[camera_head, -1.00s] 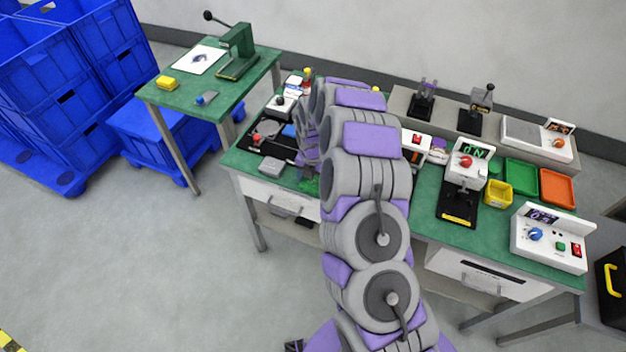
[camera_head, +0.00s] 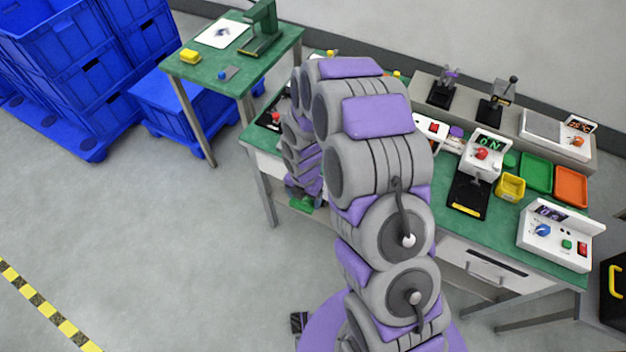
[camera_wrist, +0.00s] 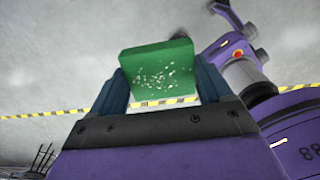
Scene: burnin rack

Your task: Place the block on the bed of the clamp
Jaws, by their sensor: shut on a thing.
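My gripper (camera_wrist: 163,82) is shut on a green block (camera_wrist: 158,72) with pale specks, its two dark fingers against the block's sides. In the head view the block (camera_head: 301,203) shows small and green below my arm, in front of the green bench's front-left edge; the fingers there are mostly hidden. Two upright clamp-like fixtures stand on the back shelf: one with purple parts (camera_head: 443,92) and one with a black-knobbed lever (camera_head: 497,103). Which one is the task's clamp, I cannot tell. Their beds are small and look empty.
The green bench (camera_head: 440,245) carries a lit device (camera_head: 484,150), a yellow bin (camera_head: 510,187), green (camera_head: 537,172) and orange (camera_head: 571,187) trays and a control box (camera_head: 555,237). A side table (camera_head: 200,72) and blue crates (camera_head: 75,65) stand left. The floor at front left is clear.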

